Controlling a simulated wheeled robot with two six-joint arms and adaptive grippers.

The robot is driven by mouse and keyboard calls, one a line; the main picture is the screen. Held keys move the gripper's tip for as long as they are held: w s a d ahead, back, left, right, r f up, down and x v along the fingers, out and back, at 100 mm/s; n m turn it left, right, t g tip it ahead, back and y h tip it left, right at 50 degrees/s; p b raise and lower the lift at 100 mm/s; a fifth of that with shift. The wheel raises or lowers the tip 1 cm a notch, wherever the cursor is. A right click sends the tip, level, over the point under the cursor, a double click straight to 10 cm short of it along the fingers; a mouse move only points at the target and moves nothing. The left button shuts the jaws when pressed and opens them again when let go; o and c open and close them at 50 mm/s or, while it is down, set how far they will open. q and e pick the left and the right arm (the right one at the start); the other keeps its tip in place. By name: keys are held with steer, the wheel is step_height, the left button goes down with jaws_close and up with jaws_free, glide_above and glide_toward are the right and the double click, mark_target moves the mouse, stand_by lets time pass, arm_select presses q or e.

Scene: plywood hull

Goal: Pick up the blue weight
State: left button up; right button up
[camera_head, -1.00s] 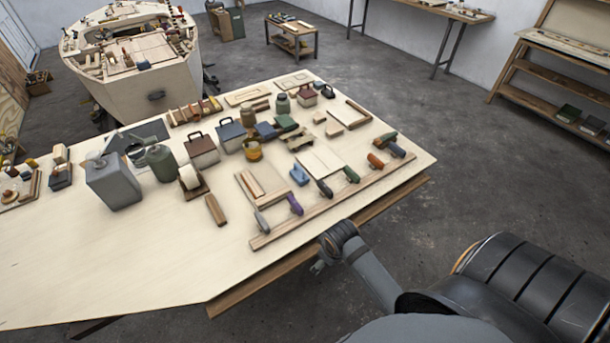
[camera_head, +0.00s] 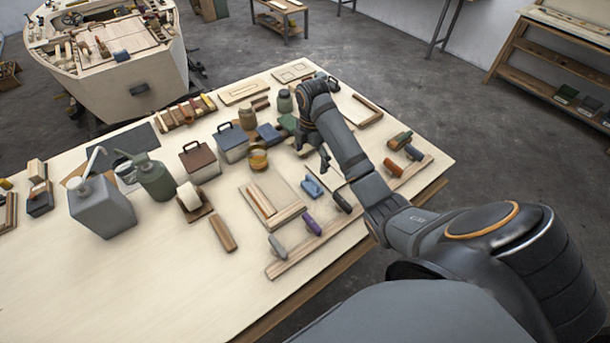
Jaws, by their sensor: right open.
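The blue weight (camera_head: 313,187) is a small light-blue block with a raised top. It rests on the plywood table, just right of a framed wooden panel (camera_head: 284,216). My right gripper (camera_head: 318,160) hangs over the table with its fingers pointing down. It is open and empty, just above and behind the weight in the picture, apart from it as far as I can see. My right forearm hides part of the table to the right. My left gripper is not in view.
Dark and purple-handled tools (camera_head: 312,223) stand along a wooden strip (camera_head: 290,260) at the near edge. An amber jar (camera_head: 258,157), a dark blue item (camera_head: 268,134) and lidded boxes (camera_head: 199,160) stand to the left. The table's left front is clear.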

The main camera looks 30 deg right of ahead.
mark_target(313, 180)
steer(key=shift+s+f, duration=0.1)
steer(key=shift+s, duration=0.15)
steer(key=s+f+b, duration=0.1)
steer(key=b, duration=0.2)
steer(key=shift+s+f, duration=0.3)
steer(key=shift+f, duration=0.05)
steer(key=f+b, duration=0.2)
steer(key=shift+w+f, duration=0.2)
steer(key=shift+f, duration=0.2)
steer(key=shift+w+f+b, duration=0.2)
steer(key=shift+w+b, duration=0.05)
steer(key=shift+b, duration=0.05)
steer(key=shift+f, duration=0.15)
steer(key=shift+s+a+f+b, duration=0.1)
steer(key=shift+s+f+b, duration=0.15)
steer(key=shift+f+b, duration=0.45)
step_height(313, 180, down, 3)
steer(key=shift+f, duration=0.1)
steer(key=c, duration=0.4)
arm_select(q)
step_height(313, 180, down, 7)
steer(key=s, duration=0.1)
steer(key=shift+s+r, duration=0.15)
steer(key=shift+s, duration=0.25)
arm_select(e)
steer(key=shift+s+a, duration=0.15)
steer(key=c, duration=1.6)
